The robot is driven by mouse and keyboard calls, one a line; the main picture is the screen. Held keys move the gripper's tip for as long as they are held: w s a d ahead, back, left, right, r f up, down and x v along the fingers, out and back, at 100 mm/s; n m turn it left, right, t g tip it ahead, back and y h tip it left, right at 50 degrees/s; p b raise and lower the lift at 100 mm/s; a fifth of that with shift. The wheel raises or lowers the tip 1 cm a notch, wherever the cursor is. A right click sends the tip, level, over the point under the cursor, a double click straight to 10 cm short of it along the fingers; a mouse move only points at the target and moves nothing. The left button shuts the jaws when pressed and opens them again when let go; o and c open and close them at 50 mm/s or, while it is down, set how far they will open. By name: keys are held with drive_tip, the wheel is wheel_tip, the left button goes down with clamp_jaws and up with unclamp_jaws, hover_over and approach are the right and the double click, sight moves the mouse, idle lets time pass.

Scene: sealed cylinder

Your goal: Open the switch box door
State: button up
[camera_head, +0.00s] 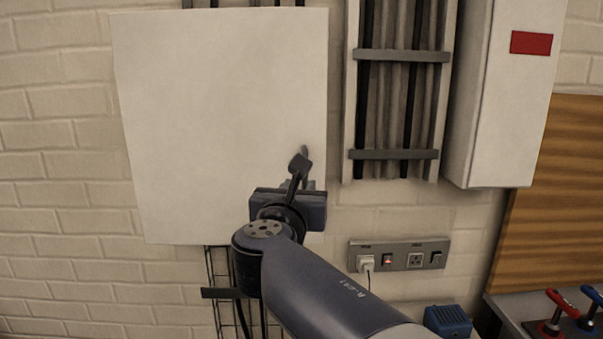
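A large, plain white panel (215,110), which looks like the switch box door, fills the left-middle of the head view on the brick wall. I cannot tell whether it stands flush or slightly ajar. A small dark grey piece, perhaps its handle (304,151), shows near its lower right edge. My gripper (299,165) is in front of that lower right part, with its dark fingers right at this piece. The fingers overlap in the picture, so their opening and any contact are hidden.
A cable duct (400,90) with dark cables runs right of the panel. A second white box (508,90) with a red label (531,43) hangs further right. A socket strip (400,255) is below. A blue box (448,321) and red-handled tool (556,314) are at lower right.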

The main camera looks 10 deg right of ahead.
drive_tip(key=p+x, duration=0.1)
drive_tip(key=x, duration=0.6)
drive_tip(key=shift+w+d, duration=0.1)
drive_tip(key=shift+w, duration=0.2)
drive_tip(key=shift+c, duration=0.2)
clamp_jaws()
